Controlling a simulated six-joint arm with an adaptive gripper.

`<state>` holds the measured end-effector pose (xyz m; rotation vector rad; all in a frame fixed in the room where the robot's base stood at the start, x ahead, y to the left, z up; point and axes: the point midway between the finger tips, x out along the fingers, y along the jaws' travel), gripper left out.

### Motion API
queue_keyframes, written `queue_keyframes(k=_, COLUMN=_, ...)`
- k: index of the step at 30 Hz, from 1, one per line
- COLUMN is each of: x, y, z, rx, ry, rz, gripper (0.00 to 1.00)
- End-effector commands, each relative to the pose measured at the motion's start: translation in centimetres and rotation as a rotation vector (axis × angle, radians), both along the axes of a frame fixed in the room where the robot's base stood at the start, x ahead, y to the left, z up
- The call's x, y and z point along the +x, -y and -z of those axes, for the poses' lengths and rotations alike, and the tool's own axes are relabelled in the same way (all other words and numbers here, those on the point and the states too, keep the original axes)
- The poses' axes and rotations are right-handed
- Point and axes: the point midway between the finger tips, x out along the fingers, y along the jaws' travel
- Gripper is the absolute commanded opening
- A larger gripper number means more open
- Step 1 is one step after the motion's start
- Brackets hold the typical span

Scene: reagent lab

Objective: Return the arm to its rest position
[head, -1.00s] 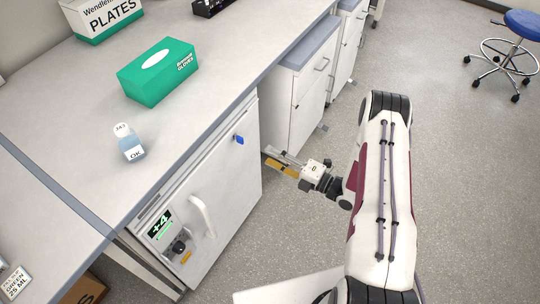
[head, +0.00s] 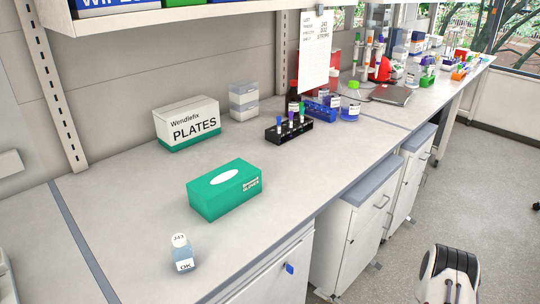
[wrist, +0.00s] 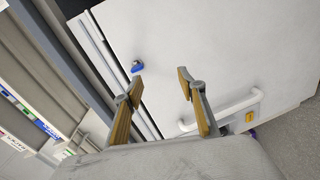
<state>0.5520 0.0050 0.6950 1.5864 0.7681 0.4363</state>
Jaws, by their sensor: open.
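My gripper (wrist: 160,90) shows in the wrist view with its two yellow-padded fingers spread apart and nothing between them. Beyond the fingers is the white front of the under-bench fridge (wrist: 235,45), with its white handle (wrist: 230,108) to the right and a blue tab (wrist: 137,66) to the left. The fingers look apart from the door. In the head view only a white and black link of my arm shows at the bottom right; the gripper is out of that picture. The fridge top (head: 275,275) and blue tab (head: 290,268) show at the bottom.
Drawer units (head: 350,235) stand right of the fridge; open floor (head: 480,170) lies beyond.

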Motion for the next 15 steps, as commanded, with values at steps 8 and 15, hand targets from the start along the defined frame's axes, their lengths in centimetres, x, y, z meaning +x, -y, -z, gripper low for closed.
queue_keyframes(k=8, x=-1.6, y=2.0, z=7.1, rx=-0.018, ry=-0.375, rz=0.127, gripper=0.4)
queue_keyframes(k=15, x=-2.9, y=5.3, z=10.2, rx=-0.041, ry=-0.651, rz=0.289, gripper=0.4)
